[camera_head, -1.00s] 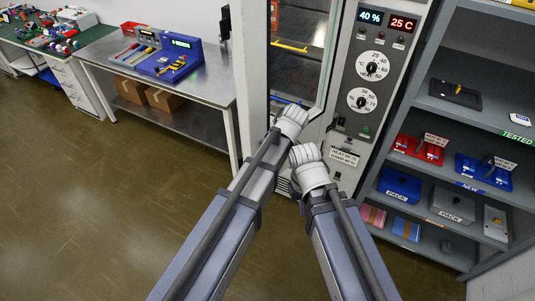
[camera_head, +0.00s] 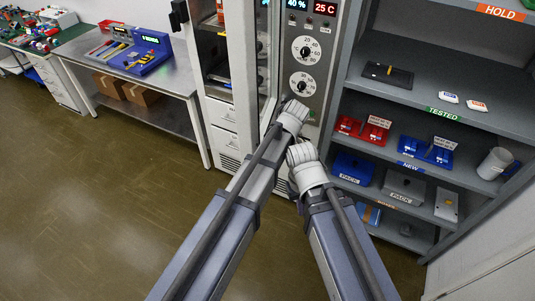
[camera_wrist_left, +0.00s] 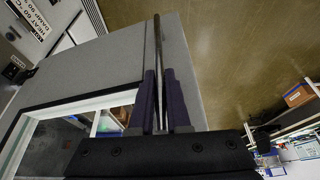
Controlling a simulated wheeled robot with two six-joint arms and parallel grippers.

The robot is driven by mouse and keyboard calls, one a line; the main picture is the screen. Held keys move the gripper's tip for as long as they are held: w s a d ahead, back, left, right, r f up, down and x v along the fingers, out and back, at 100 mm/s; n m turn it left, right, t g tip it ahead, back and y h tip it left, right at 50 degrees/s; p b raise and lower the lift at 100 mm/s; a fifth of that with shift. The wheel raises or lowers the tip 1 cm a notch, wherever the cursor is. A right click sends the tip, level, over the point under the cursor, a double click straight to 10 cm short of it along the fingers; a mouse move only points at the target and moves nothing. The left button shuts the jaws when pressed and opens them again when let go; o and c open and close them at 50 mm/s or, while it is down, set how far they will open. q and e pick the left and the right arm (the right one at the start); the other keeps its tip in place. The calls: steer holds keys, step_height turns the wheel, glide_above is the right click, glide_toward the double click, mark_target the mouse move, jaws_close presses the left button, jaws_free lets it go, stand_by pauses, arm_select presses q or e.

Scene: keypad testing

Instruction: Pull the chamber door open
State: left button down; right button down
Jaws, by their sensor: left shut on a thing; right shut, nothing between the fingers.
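The chamber door (camera_head: 242,60) stands swung out from the chamber in the head view, seen at a steep angle. Shelves inside the chamber (camera_head: 212,50) show to its left. In the left wrist view the grey door panel (camera_wrist_left: 110,62) has a white-framed window. My left gripper (camera_wrist_left: 157,75) is shut on a thin dark bar, the door handle (camera_wrist_left: 157,40). In the head view my left wrist (camera_head: 293,115) is in front of the panel's lower edge and hides its fingers. My right gripper (camera_head: 300,153) is shut and empty, just below it, apart from the door.
The control panel (camera_head: 305,65) with two dials is right of the door. A grey shelf rack (camera_head: 390,98) with bins stands close on the right. A metal bench (camera_head: 165,78) stands at left. The floor (camera_head: 110,210) at left and front is clear.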

arm_select(q)
steer(key=shift+s+d, duration=0.1)
steer(key=shift+d, duration=0.3)
arm_select(e)
steer(key=shift+s+d, duration=0.1)
steer(key=shift+d, duration=0.25)
arm_select(q)
steer(key=c, duration=0.9)
jaws_free()
steer(key=shift+r, duration=0.15)
arm_select(e)
steer(key=shift+r, duration=0.15)
